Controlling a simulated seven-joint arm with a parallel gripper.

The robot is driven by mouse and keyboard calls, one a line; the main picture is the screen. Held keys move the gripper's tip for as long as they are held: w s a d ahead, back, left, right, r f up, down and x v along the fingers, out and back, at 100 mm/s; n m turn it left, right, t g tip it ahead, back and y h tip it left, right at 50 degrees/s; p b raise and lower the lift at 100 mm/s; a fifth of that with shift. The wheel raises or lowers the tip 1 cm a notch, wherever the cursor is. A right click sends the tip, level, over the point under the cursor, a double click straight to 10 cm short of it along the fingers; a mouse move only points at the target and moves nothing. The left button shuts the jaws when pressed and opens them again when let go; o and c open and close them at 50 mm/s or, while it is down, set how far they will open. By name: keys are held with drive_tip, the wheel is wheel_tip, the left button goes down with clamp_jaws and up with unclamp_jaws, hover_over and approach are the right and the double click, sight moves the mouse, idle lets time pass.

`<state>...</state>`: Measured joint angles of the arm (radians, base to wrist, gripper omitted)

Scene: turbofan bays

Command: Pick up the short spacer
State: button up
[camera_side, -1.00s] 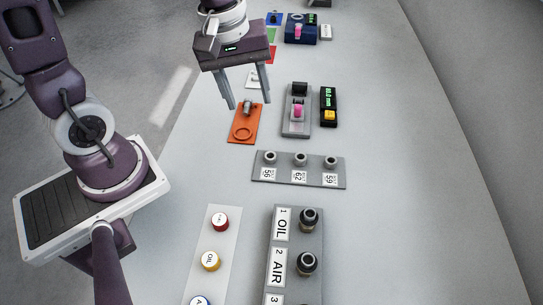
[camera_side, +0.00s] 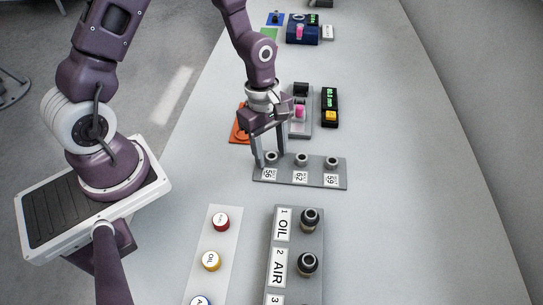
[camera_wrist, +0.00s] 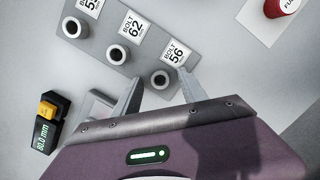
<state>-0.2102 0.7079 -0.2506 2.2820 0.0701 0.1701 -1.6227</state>
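Three short grey hollow cylinders stand in a row on a grey plate (camera_side: 315,181), with labels reading 56, 62 and 59. The cylinder at label 56 (camera_side: 271,157) carries the lowest number, so I take it as the short spacer; it also shows in the wrist view (camera_wrist: 160,79). The cylinder at 62 (camera_side: 301,159) is in the middle and the one at 59 (camera_side: 331,162) at the far end. My gripper (camera_side: 270,160) is open over the 56 end, its fingers on either side of that cylinder. In the wrist view my gripper (camera_wrist: 158,88) shows gaps beside it; finger contact is not visible.
An orange plate (camera_side: 239,128) lies behind my gripper, partly hidden. A grey fixture with a pink part (camera_side: 299,112) and a black gauge with a yellow button (camera_side: 329,108) stand behind the row. Nearer are coloured caps (camera_side: 211,261) and an OIL/AIR rack (camera_side: 295,240).

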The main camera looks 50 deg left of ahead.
sight(271, 155)
clamp_jaws()
wheel_tip(271, 155, up, 10)
idle(0.5)
